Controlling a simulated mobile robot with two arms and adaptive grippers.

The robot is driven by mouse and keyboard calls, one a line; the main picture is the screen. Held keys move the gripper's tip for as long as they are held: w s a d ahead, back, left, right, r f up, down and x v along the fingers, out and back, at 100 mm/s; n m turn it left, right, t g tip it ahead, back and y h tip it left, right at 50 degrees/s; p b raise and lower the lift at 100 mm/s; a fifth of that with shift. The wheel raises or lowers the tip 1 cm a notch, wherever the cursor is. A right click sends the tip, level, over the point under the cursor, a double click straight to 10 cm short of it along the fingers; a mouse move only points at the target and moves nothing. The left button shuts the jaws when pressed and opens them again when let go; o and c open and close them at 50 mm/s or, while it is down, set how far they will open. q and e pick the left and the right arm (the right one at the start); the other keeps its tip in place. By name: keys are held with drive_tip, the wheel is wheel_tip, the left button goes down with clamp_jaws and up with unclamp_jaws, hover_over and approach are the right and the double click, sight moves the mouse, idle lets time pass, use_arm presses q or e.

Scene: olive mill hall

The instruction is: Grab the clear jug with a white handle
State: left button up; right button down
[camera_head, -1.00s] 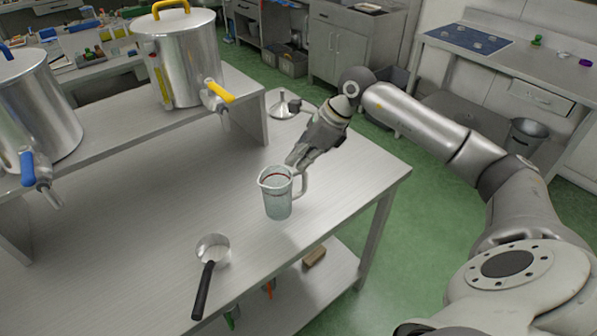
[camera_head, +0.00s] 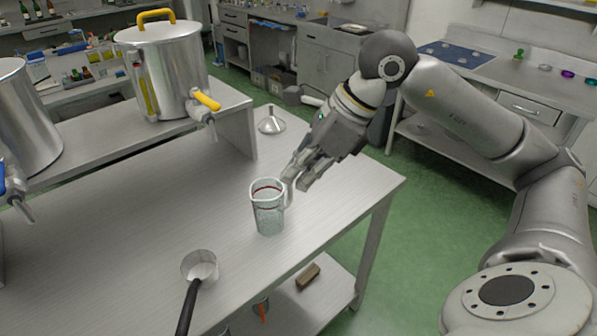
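The clear jug (camera_head: 268,215) stands upright on the metal table (camera_head: 130,235), near its right side. It has a red line near its rim. Its white handle (camera_head: 289,196) is on the right side, partly hidden by my fingers. My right gripper (camera_head: 300,178) reaches down from the upper right, its fingertips at the top of the handle. The fingers look apart, with a gap between them. I cannot tell whether they touch the handle. My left gripper is out of view.
A small pan (camera_head: 199,266) with a black handle lies in front of the jug. A funnel (camera_head: 271,122) stands behind it. Steel tanks (camera_head: 166,75) with taps stand on a raised shelf at left. A brown block (camera_head: 308,276) lies on the lower shelf.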

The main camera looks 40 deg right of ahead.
drive_tip(key=shift+c, duration=2.2)
unclamp_jaws()
